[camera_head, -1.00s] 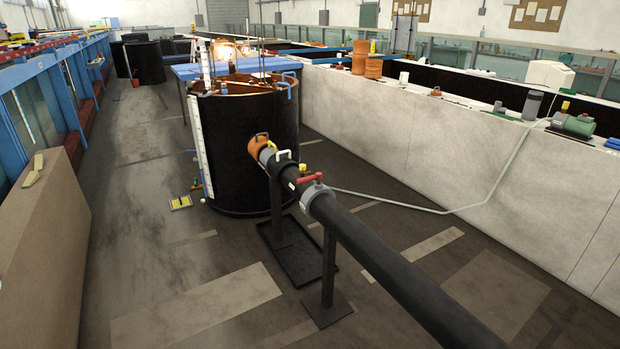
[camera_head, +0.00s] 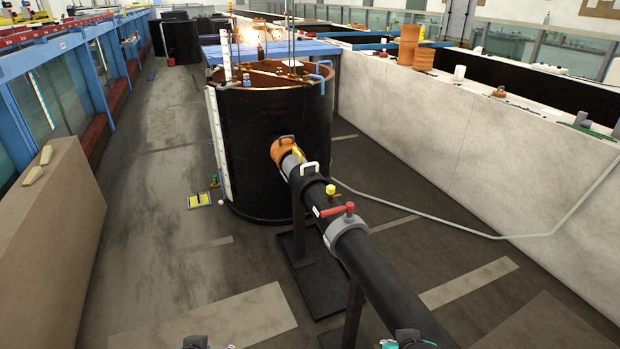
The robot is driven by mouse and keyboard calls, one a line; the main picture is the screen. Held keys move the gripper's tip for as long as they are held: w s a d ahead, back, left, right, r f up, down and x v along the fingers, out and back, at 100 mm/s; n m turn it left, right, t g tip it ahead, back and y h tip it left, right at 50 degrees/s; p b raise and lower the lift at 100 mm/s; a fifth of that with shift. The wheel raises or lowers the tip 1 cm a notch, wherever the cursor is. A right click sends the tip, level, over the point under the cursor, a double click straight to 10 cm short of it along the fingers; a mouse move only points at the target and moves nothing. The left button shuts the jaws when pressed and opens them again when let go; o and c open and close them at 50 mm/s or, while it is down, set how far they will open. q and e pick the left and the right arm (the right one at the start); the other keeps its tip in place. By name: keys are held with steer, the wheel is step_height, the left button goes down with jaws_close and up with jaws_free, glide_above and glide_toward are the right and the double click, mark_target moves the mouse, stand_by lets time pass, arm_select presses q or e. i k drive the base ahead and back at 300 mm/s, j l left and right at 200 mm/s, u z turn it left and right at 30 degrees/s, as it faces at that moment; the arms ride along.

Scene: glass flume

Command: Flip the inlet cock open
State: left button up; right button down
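A red lever handle (camera_head: 338,210) sits on top of the grey collar (camera_head: 345,229) around a thick black pipe (camera_head: 395,285). The handle lies crosswise to the pipe, its long end to the left. The pipe slopes from the lower right up to an orange fitting (camera_head: 285,150) on a large black tank (camera_head: 265,120). A white handle (camera_head: 309,168), a small yellow knob (camera_head: 331,190) and a yellow lever (camera_head: 298,155) sit farther along it. No label shows which is the inlet cock. Only small dark and teal pieces of my arms show at the bottom edge; no gripper fingers are visible.
Dark stands (camera_head: 352,310) hold up the pipe. A pale low wall (camera_head: 470,140) with a thin hose (camera_head: 470,235) runs along the right. A tan block (camera_head: 50,240) stands at the left. The floor between block and tank is mostly open.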

mark_target(350, 207)
steer(key=i+l+u, duration=0.1)
steer(key=i, duration=0.3)
steer(key=i+l+u, duration=0.1)
steer(key=i+l, duration=0.15)
steer(key=i, duration=0.15)
steer(key=i+l+u, duration=0.1)
steer(key=i, duration=0.25)
steer(key=l, duration=0.1)
